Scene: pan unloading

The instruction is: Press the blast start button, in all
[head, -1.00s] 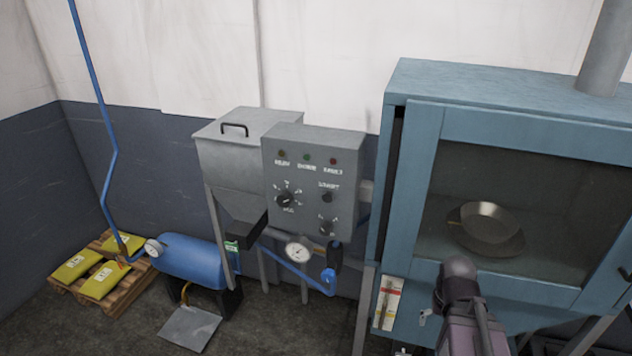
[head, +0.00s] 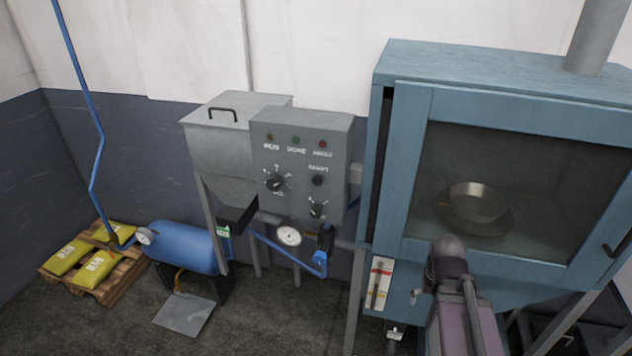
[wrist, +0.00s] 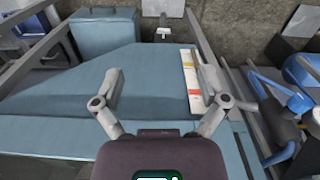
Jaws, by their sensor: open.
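The grey control box (head: 300,170) hangs on the wall side, left of the blue blast cabinet. Its front has three small lamps on top, a large dial (head: 276,184) at lower left, a dark round button labelled START (head: 317,180) at right, and a smaller knob (head: 316,208) below it. In the head view my arm stands in front of the cabinet, and my gripper's fingers cannot be made out there. In the wrist view my gripper (wrist: 162,95) is open and empty, its fingers spread above the cabinet's blue lower panels. The control box is not recognisable in the wrist view.
The blue cabinet (head: 480,88) has a window with a round metal pan (head: 477,202) inside. A grey hopper (head: 222,150) and a blue tank (head: 185,246) stand left. A gauge (head: 289,236) and blue pipes run under the box. Yellow bags lie on a pallet (head: 112,285).

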